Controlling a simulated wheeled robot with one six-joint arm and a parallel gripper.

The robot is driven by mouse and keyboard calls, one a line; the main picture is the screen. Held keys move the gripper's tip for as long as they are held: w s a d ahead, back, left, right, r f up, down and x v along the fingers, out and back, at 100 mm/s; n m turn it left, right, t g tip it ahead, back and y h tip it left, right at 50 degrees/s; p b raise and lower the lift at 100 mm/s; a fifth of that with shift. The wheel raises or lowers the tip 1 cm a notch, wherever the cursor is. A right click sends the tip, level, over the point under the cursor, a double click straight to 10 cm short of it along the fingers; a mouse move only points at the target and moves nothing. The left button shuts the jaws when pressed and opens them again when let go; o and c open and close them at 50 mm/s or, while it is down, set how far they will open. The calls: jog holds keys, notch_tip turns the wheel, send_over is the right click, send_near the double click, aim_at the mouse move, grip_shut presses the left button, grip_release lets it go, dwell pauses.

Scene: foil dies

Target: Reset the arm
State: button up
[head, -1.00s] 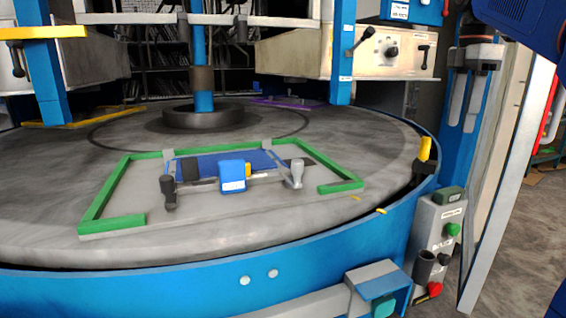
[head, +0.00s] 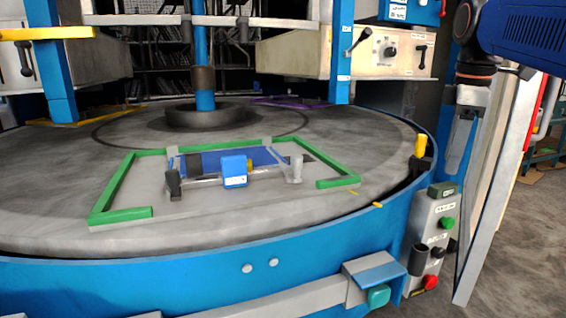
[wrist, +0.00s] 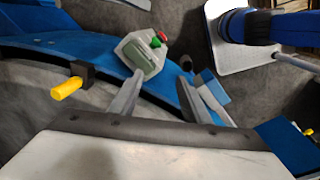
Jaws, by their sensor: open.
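My gripper (head: 460,155) hangs from the blue arm at the right of the head view, beside the rim of the round table (head: 70,235). In the wrist view my gripper (wrist: 167,76) has its two grey fingers apart, with nothing held between them. On the table, a green corner-marked frame (head: 121,214) surrounds a fixture with a blue block (head: 234,171), a dark knob at its left and a grey handle at its right.
A control box (head: 431,235) with green and red buttons stands right of the table; it also shows near the fingers in the wrist view (wrist: 140,52). A yellow handle (head: 420,146) rises from the rim. A pale panel edge (head: 490,200) stands right of my gripper.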

jog(key=s+a+f+m+t, duration=0.1)
jog(key=s+a+f+m, duration=0.2)
jog(key=f, duration=1.1)
jog(key=s+a+f+m+t, duration=0.2)
jog(key=s+f+m, duration=0.7)
jog(key=s+f, duration=0.5)
jog(key=shift+s+a+f+t, duration=0.3)
jog(key=shift+a+f, duration=0.45)
jog(key=shift+a, duration=0.15)
